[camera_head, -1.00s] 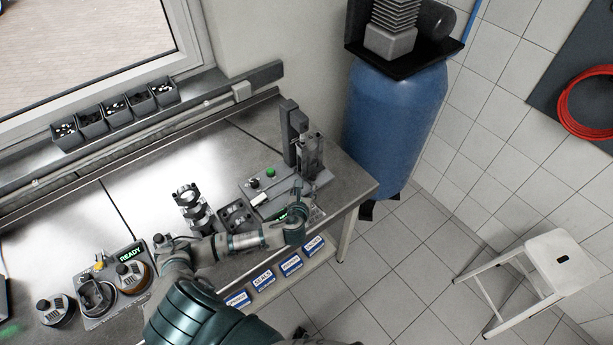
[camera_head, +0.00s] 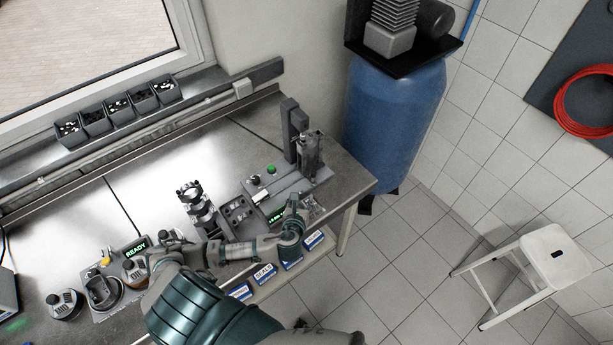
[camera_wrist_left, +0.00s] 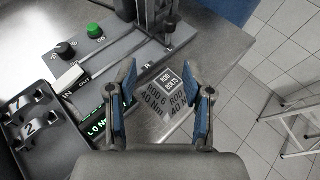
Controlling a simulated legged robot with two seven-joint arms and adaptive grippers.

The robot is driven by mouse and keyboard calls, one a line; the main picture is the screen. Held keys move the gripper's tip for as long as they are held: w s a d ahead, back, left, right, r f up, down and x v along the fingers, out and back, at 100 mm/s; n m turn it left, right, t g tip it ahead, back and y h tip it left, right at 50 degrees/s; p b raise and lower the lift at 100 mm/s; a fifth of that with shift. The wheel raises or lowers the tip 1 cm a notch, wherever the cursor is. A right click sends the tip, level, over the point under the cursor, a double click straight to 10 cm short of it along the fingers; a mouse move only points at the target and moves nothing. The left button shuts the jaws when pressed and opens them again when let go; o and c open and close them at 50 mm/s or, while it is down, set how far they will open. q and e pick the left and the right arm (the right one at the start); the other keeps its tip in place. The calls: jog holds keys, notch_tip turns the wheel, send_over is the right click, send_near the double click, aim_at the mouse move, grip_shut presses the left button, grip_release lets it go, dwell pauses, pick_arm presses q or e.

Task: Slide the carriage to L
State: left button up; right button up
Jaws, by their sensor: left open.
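A grey test station (camera_head: 290,185) stands near the right end of the bench, with an upright column (camera_head: 289,130). A grey block that looks like the carriage (camera_head: 310,155) stands at the right end of its rail, beside the column. In the left wrist view the carriage (camera_wrist_left: 158,14) is at the top, with a dark knob (camera_wrist_left: 168,34) beside it. My left gripper (camera_head: 294,208) is at the station's front edge, apart from the carriage. Its blue-padded fingers (camera_wrist_left: 166,90) are open and empty, above a label plate.
The station has a green button (camera_wrist_left: 95,31), a black dial (camera_wrist_left: 66,51), a white IN/OUT lever (camera_wrist_left: 68,80) and a green display (camera_wrist_left: 98,127). A numbered tray (camera_wrist_left: 32,115) lies left. A blue tank (camera_head: 395,120) stands behind the bench's right end. A white stool (camera_head: 550,255) stands right.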

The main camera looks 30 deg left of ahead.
pick_arm(q)
jog(key=v, duration=0.5)
pick_arm(e)
jog(key=shift+d, duration=0.3)
dwell(0.4)
pick_arm(q)
jog(key=v, duration=0.7)
pick_arm(e)
jog(key=shift+a, duration=0.1)
pick_arm(q)
jog(key=shift+s+r, duration=0.1)
jog(key=shift+s, duration=0.05)
